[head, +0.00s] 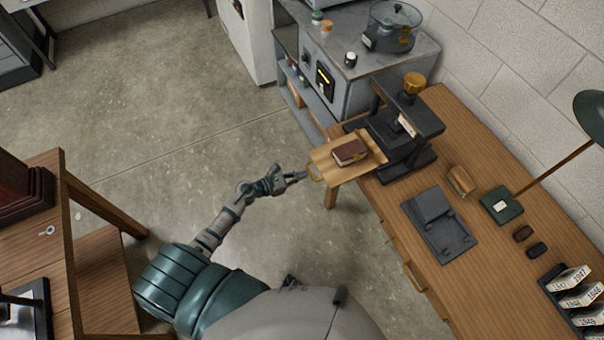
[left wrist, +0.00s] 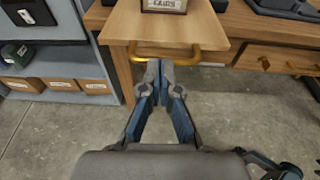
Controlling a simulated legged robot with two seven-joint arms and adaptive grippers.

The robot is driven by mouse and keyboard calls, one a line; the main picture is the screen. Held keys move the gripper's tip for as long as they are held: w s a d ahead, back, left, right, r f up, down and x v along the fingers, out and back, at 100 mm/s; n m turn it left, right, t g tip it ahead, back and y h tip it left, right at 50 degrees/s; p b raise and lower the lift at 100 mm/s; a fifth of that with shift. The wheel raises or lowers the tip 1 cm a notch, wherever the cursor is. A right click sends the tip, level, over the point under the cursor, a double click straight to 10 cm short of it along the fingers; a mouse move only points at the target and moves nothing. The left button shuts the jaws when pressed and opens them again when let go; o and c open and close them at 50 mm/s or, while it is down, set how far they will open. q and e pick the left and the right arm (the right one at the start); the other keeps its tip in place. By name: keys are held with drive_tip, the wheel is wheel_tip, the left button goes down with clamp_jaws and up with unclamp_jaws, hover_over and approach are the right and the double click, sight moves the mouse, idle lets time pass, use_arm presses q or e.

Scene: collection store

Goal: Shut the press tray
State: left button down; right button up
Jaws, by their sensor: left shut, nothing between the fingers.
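The press (head: 405,122) is a dark frame with a brass knob, standing at the far end of the wooden workbench. Its wooden tray (head: 341,174) sticks out past the bench edge towards my left gripper, and a brown book (head: 350,151) lies on it. The tray (left wrist: 205,32) also shows in the left wrist view, with its brass handle (left wrist: 209,56) across the front. My left gripper (head: 303,176) is shut and empty, with its fingertips at the handle. In the left wrist view the fingertips (left wrist: 159,64) overlap the handle; I cannot tell whether they touch. My right gripper is not in view.
A grey cabinet (head: 375,60) stands beyond the press. Open floor (head: 150,120) lies left of my arm.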

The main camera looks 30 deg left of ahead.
sight(332, 162)
use_arm(q)
drive_tip(key=shift+w+d+f, duration=0.1)
drive_tip(key=shift+w+d, duration=0.15)
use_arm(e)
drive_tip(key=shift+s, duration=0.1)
